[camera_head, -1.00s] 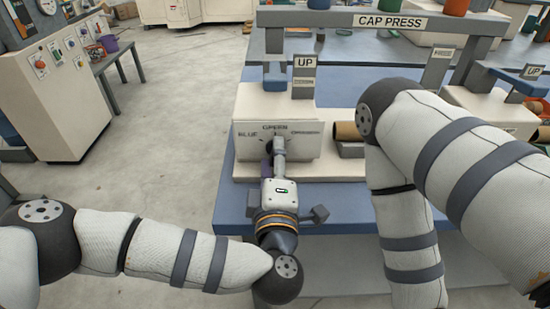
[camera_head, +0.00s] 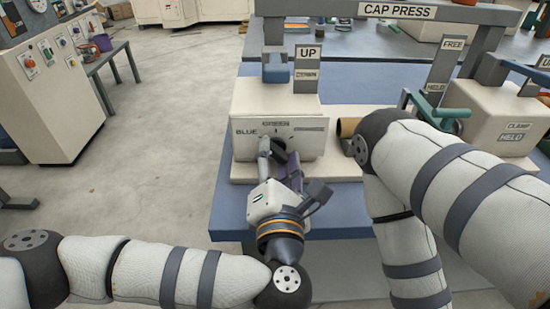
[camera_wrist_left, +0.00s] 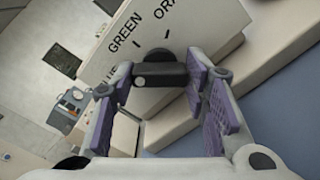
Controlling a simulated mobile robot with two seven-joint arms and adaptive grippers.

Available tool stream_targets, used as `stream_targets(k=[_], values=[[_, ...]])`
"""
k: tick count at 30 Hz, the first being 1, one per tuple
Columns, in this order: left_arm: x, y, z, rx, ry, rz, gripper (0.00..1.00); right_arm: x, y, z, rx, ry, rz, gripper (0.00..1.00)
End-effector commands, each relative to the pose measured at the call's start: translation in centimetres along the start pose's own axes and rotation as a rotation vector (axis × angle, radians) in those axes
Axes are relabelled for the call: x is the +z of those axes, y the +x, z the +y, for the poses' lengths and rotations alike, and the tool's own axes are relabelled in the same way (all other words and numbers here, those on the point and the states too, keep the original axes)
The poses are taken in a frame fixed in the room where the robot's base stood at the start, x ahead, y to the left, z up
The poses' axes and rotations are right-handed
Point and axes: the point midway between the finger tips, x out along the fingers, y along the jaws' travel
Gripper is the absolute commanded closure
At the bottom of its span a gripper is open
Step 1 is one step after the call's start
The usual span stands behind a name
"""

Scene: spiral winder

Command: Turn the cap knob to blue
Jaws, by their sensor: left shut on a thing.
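The cap knob (camera_wrist_left: 160,72) is a dark round knob with a bar handle, on the pale front panel (camera_head: 309,150) under the UP sign. It also shows partly in the head view (camera_head: 279,144). The panel reads BLUE at left, GREEN on top and, in the wrist view, a cut-off ORANGE. My left gripper (camera_head: 276,156) is at the panel, rolled over, with purple pads showing. In the wrist view its fingers (camera_wrist_left: 160,85) close on the knob's bar from both ends. A pale dot sits on the bar's left end, towards the partly hidden BLUE label.
My right arm crosses the right side of the head view. A brown tube (camera_head: 348,127) lies right of the panel. The blue bench top (camera_head: 340,218) is clear in front.

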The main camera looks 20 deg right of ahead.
Motion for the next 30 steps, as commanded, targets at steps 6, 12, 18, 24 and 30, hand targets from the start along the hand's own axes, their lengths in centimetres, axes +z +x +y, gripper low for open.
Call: stream_targets(k=[6,12,18,24,30], values=[[-0.2,0.0,-0.2,-0.003,-0.154,0.001,0.86,0.6,1.2,0.1,0.002,-0.001,-0.033,0.6],[-0.1,0.0,-0.1,-0.001,-0.248,0.0,0.86,0.9,1.9,0.1,0.003,-0.001,-0.048,0.6],[0.0,0.0,0.0,0.0,-0.298,-0.001,0.86,1.1,2.1,0.1,0.003,-0.002,-0.055,0.6],[0.1,0.0,0.1,0.0,-0.315,-0.002,0.86,1.1,2.2,0.1,0.003,-0.002,-0.056,0.6],[0.1,0.0,0.1,0.0,-0.316,-0.002,0.86,1.1,2.2,0.1,0.003,-0.002,-0.056,0.6]])
